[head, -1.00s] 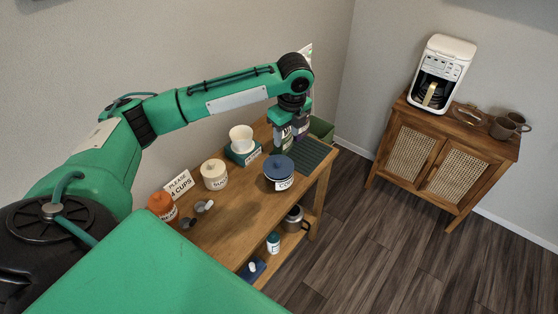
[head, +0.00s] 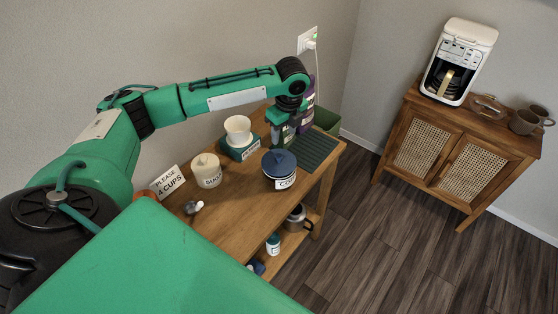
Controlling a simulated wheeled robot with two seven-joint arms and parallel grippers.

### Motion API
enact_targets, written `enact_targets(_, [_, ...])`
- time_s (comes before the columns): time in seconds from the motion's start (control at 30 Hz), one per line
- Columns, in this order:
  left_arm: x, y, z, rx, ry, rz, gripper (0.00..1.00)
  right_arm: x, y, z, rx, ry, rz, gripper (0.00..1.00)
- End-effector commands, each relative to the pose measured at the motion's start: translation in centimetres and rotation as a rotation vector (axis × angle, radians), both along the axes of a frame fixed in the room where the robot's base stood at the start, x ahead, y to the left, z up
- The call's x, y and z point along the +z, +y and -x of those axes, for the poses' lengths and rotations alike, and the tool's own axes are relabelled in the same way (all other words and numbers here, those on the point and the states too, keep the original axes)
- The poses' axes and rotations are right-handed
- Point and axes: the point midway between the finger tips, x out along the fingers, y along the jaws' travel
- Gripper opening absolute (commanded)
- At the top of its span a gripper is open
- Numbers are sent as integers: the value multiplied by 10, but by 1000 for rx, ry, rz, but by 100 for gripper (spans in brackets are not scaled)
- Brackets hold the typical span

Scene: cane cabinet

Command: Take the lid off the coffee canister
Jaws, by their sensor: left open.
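The coffee canister (head: 283,181) stands on the wooden table. It is white with a dark blue band and a label that reads "CO…". Its dark blue lid (head: 279,162) sits on top. My left gripper (head: 284,141) points down just behind the canister, close to the lid in the picture. It is open and nothing shows between its fingers; I cannot tell whether it touches the lid. My right gripper is not in view.
A sugar canister (head: 207,171), a white dripper cup (head: 238,130) on a teal box and a "PLEASE 4 CUPS" sign (head: 168,181) stand left of the coffee canister. A dark ribbed mat (head: 314,150) lies right. A cabinet (head: 455,150) holds a coffee maker (head: 459,62).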

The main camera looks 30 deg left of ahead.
Motion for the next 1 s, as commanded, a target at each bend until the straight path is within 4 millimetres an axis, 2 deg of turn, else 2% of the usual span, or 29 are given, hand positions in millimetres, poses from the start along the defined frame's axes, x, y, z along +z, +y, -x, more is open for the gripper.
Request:
enact_targets(0.1, [-21,3,0,0,3,-1,48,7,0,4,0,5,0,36])
enact_targets(0.2, [-34,4,0,-1,2,-1,48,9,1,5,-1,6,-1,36])
enact_targets(0.37, [-43,6,0,-1,1,-1,48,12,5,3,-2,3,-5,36])
enact_targets(0.47, [-52,8,3,-1,3,-2,48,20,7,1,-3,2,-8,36])
enact_targets(0.7, [-85,12,5,-1,1,0,48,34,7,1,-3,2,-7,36])
enact_targets(0.8, [-92,13,5,-1,0,0,48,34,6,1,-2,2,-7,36])
enact_targets(1.0, [-94,14,5,-2,-1,-1,48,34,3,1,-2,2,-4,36])
